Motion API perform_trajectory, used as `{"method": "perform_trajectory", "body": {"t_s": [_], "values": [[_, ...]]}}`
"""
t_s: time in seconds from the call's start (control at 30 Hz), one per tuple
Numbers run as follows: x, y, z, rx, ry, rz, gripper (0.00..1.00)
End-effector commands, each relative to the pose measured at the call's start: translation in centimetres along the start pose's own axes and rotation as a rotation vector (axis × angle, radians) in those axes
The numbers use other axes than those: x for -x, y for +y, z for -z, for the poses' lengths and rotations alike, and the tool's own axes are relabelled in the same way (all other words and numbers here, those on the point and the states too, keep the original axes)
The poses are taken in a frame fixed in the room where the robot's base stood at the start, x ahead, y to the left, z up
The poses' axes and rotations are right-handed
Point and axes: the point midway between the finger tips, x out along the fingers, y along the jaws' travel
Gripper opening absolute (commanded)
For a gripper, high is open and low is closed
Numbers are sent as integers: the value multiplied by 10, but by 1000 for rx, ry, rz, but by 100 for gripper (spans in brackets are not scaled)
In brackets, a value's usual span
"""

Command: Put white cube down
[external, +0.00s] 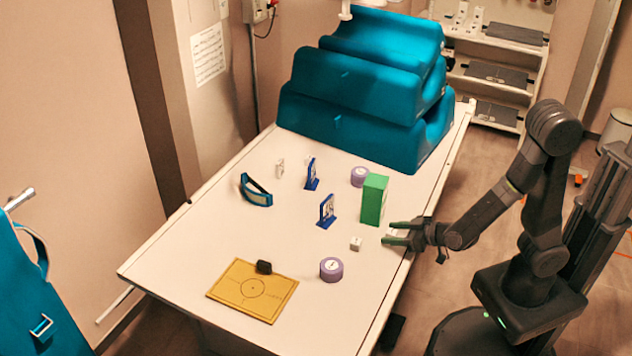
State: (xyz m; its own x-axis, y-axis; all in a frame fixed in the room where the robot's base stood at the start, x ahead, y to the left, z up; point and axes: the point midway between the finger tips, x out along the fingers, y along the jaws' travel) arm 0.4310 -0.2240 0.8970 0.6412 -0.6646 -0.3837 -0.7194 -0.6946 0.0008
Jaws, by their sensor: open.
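A small white cube (356,243) with a dark mark on it rests on the white table (190,254), near its right side. My gripper (387,232) is open at the table's right edge, its fingers pointing left. The cube sits a little to the left of the fingertips, apart from them. A pale patch shows between the fingers; I cannot tell whether it is a thing or bare table.
A green box (374,199) stands just behind my gripper. Purple tape rolls (331,269), blue stands (327,211), a blue curved piece (256,190) and a yellow board (252,290) with a black object (264,267) lie around. Teal cushions (355,125) fill the far end.

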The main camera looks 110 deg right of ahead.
Motion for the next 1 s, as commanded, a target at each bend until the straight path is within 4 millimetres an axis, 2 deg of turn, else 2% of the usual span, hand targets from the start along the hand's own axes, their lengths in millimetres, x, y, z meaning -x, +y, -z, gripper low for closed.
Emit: {"method": "perform_trajectory", "body": {"t_s": [0.1, 0.37, 0.6, 0.67, 1.0], "values": [[-10, 0, 0, 0, 0, -1, 53], [-12, 0, 1, -1, 1, 0, 53], [-12, 0, 0, 0, 1, 0, 6], [-12, 0, 0, 0, 1, 0, 2], [-10, 0, 7, -1, 2, -1, 1]]}}
